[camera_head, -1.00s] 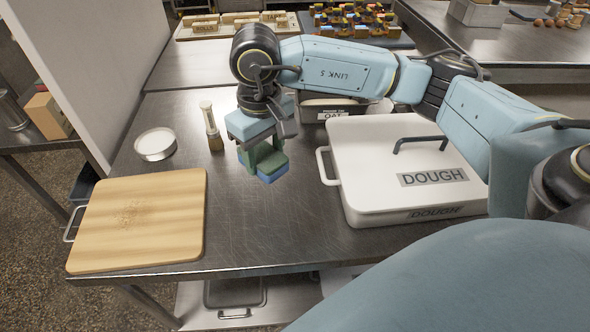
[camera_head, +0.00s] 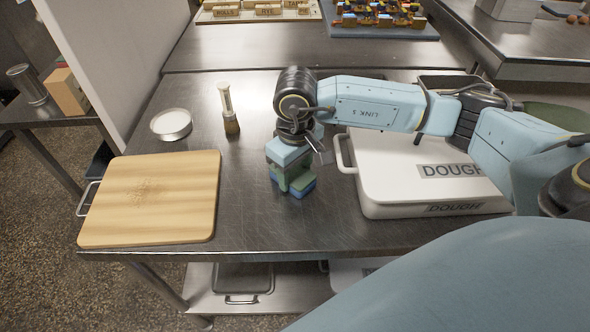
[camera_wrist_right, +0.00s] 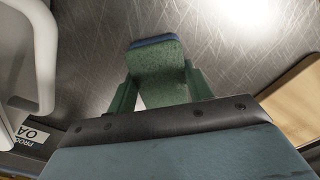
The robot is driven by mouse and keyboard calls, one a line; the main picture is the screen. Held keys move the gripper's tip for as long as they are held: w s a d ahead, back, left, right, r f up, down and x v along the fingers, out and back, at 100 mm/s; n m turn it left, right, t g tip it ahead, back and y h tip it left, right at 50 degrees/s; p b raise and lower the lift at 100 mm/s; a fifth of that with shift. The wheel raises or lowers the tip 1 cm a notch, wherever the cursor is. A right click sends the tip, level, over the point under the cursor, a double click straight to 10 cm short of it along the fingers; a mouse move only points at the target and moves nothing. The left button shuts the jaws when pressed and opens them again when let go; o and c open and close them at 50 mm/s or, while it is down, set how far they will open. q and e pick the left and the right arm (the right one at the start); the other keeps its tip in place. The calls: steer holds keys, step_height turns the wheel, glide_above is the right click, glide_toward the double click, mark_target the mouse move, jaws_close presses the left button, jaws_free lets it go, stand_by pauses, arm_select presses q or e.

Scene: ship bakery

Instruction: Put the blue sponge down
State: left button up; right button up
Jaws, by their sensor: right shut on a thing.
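The blue sponge (camera_head: 304,189), with a green layer, is held in my right gripper (camera_head: 288,180) over the steel table (camera_head: 255,215), between the wooden board and the white dough box. In the right wrist view the sponge (camera_wrist_right: 157,75) shows its speckled green face and a blue far edge. The green fingers of the right gripper (camera_wrist_right: 157,92) are shut on its two sides. The sponge is low, close to the tabletop; I cannot tell if it touches. My left gripper is not in view.
The wooden board (camera_head: 150,200) lies to the left, and the dough box (camera_head: 425,185) stands close on the right with its handle toward the gripper. A round white-topped tin (camera_head: 171,124) and a brush (camera_head: 228,110) stand behind. The table in front of the gripper is bare.

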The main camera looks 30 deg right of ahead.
mark_target(295, 173)
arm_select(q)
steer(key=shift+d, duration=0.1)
arm_select(e)
steer(key=shift+f, duration=0.15)
steer(key=o, duration=0.6)
steer(key=shift+o, duration=1.4)
steer(key=shift+r, duration=0.4)
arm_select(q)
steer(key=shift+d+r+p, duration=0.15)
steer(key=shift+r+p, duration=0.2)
arm_select(e)
step_height(295, 173, up, 12)
steer(key=shift+f, duration=0.15)
